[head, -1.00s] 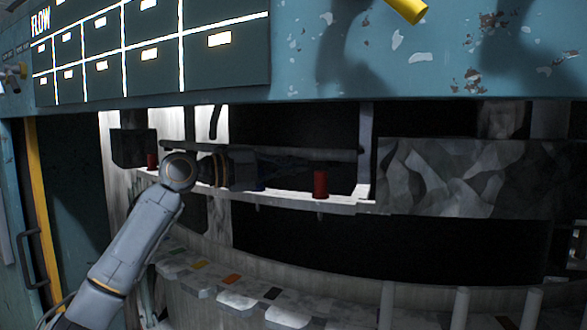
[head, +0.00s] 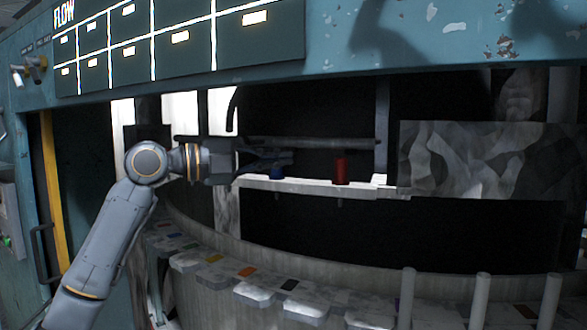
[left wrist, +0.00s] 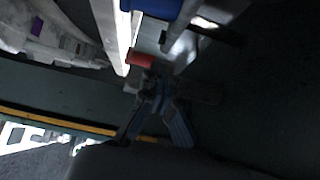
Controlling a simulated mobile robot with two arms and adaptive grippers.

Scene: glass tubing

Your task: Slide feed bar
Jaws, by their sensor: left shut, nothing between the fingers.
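A pale, narrow rail (head: 310,187) runs across the opening in the machine, with a dark bar (head: 330,143) above it. I cannot tell which is the feed bar. My left gripper (head: 290,156) is shut and empty, just above the blue piece and left of the red cylinder; contact cannot be told. The left wrist view shows the gripper (left wrist: 152,80) close to a red piece (left wrist: 140,59), with a blue piece (left wrist: 152,7) beyond it and the pale rail (left wrist: 110,32) alongside. My right gripper is out of view.
A grey mottled block (head: 470,160) closes off the right of the opening. Below, a curved row of pale trays (head: 255,292) with coloured tags runs along. Upright pale posts (head: 480,300) stand at front right. A lit panel (head: 180,40) hangs above the opening.

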